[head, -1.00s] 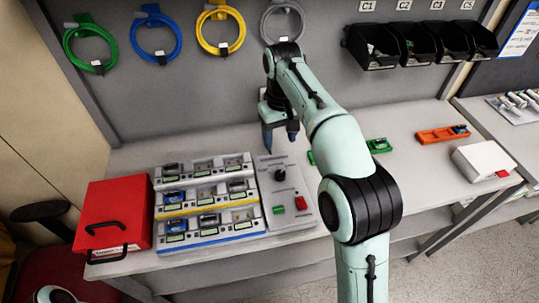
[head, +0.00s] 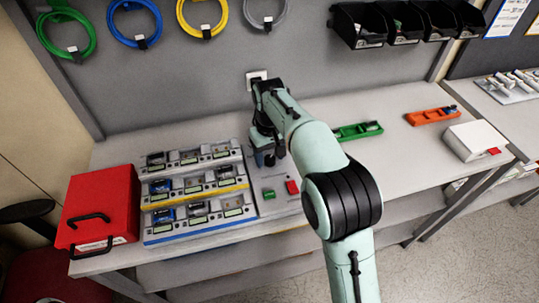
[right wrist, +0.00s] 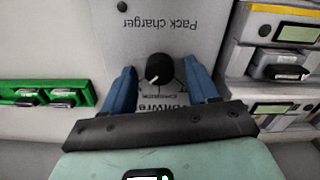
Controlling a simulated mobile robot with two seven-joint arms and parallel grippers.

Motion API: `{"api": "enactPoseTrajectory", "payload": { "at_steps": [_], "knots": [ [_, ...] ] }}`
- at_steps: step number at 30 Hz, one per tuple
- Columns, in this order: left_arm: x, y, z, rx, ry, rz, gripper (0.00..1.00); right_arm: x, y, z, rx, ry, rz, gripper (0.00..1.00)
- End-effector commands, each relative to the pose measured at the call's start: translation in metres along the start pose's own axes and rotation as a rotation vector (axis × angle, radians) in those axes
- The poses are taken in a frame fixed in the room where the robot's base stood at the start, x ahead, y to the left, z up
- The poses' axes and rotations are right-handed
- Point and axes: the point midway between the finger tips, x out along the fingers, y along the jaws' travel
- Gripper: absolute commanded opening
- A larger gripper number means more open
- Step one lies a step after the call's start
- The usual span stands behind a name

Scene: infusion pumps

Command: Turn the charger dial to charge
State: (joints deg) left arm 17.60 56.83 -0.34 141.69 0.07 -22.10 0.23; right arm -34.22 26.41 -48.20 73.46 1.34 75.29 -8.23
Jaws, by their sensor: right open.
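The charger (head: 270,208) is a grey panel on the bench, right of the battery racks, with a green button and a red one. Its dial (right wrist: 159,70) is a round black knob under the upside-down "Pack charger" lettering in the right wrist view. A pale mark shows on the dial's lower left edge. My right gripper (right wrist: 159,68) is open, its blue fingers on either side of the dial with a gap at each side. In the head view my right gripper (head: 269,157) is over the charger's far end and hides the dial. My left gripper is out of view.
Stepped racks with several battery packs (head: 195,187) stand left of the charger. A red case (head: 98,207) is at the far left. Green (head: 358,131) and orange (head: 432,116) trays and a white box (head: 474,140) lie right. Bench between the trays is clear.

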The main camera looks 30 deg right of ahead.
Motion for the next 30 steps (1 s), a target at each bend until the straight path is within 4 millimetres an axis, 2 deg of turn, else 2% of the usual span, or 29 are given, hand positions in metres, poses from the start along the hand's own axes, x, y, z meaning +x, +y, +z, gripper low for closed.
{"api": "enactPoseTrajectory", "payload": {
  "at_steps": [5, 10, 11, 20, 30],
  "knots": [
    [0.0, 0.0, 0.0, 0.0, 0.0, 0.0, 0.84, 0.0, 0.0, 0.0, 0.0, 0.0, 0.0, 0.59],
    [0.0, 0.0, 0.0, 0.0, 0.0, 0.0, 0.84, 0.0, 0.0, 0.0, 0.0, 0.0, 0.0, 0.07],
    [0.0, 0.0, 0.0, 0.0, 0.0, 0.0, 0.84, 0.0, 0.0, 0.0, 0.0, 0.0, 0.0, 0.03],
    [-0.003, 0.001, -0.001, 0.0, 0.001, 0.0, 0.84, -0.001, 0.0, 0.0, -0.029, 0.0, -0.002, 0.03],
    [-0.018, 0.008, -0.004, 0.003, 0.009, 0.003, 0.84, -0.003, 0.0, 0.0, -0.232, -0.001, -0.002, 0.03]
  ]
}}
